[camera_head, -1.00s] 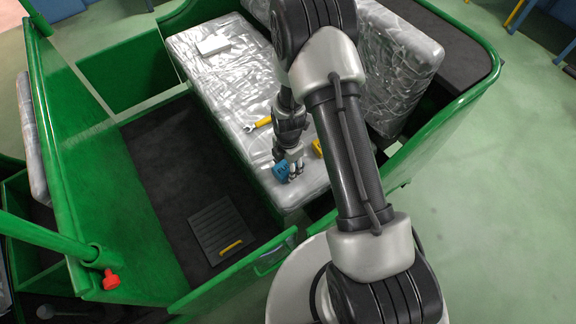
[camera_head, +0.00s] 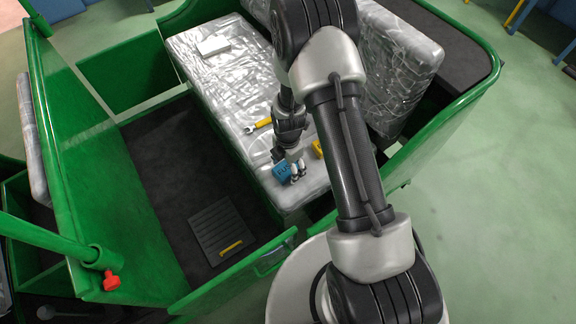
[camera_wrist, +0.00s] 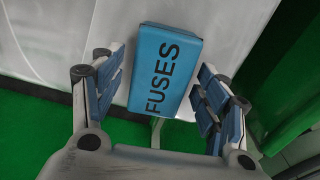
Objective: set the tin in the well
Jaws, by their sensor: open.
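The blue tin (camera_head: 281,173), marked FUSES, lies on the near end of the silver-wrapped seat cushion (camera_head: 225,80). It also shows in the wrist view (camera_wrist: 165,65), lettered side up. My gripper (camera_head: 297,171) is open over the tin. In the wrist view the tin sits between the two spread fingers (camera_wrist: 160,85), with a gap visible on each side. The well (camera_head: 165,160) is the dark, sunken floor left of the cushion, inside the green body. I cannot tell how high the fingers are above the cushion.
A yellow-handled wrench (camera_head: 258,125) and a white box (camera_head: 213,45) lie on the cushion. A yellow item (camera_head: 317,148) is partly hidden by my arm. A ribbed panel with a yellow handle (camera_head: 224,232) lies in the well. Green walls (camera_head: 110,190) border it; its middle is clear.

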